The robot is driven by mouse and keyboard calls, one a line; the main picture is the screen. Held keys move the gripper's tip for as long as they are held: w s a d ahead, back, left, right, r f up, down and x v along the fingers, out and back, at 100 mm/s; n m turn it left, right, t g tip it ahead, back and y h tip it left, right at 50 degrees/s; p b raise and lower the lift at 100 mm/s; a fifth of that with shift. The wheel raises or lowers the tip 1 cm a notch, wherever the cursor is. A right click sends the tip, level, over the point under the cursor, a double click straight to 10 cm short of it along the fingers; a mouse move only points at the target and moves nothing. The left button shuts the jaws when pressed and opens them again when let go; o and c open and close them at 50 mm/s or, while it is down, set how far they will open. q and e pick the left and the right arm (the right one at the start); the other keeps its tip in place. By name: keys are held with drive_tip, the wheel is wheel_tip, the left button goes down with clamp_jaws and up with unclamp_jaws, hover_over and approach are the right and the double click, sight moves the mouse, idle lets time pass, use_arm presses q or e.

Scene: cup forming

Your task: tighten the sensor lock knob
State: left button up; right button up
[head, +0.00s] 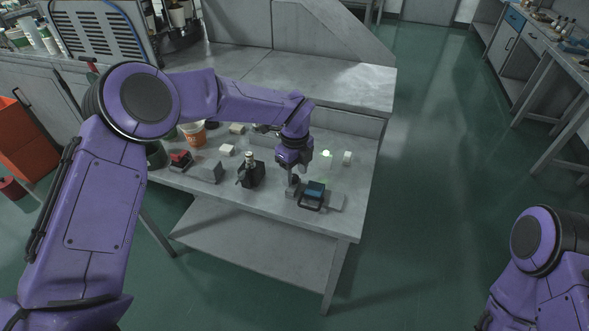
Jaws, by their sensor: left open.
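My left arm reaches over the grey table from the left. My left gripper (295,174) points down, open, above the table's right half. Just under its fingers is a small dark part, perhaps the sensor lock knob (294,181), by a small grey block (291,192). I cannot tell whether the fingers touch it or are around it, as the gripper partly hides it. My right arm shows at the lower right; its gripper is out of view.
Further left are a grey wedge block (208,171), a red-and-black item (180,160) and an orange cup (193,135). A raised grey counter (330,87) stands behind.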

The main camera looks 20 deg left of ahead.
use_arm(q)
drive_tip(key=shift+f, duration=0.25)
drive_tip(key=shift+s+a, duration=0.1)
drive_tip(key=shift+s, duration=0.05)
drive_tip(key=shift+c, duration=0.3)
drive_tip(key=c, duration=1)
